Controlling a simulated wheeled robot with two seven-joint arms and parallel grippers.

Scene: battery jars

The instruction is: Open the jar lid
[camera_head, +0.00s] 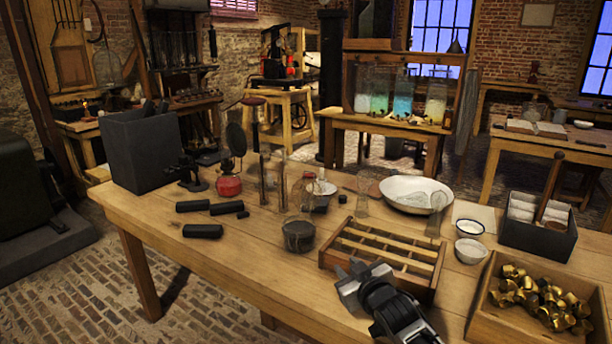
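A small dark round jar (299,237) stands near the middle of the wooden table, with clear glass showing just above and behind it. I cannot tell which part is its lid, or whether the lid is seated. My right gripper (361,268) reaches in from the bottom edge, over the front of the slatted wooden tray. It is right of the jar, nearer to me and apart from it. No object shows clearly in its fingers, and their gap is too hard to make out. My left gripper is not in view.
The slatted wooden tray (335,259) lies right of the jar. A wooden crate of brass parts (475,318) stands at the right. Thin glass tubes and a red lamp (228,185) stand behind the jar. Black cylinders (203,231) lie to its left. The table's front left is clear.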

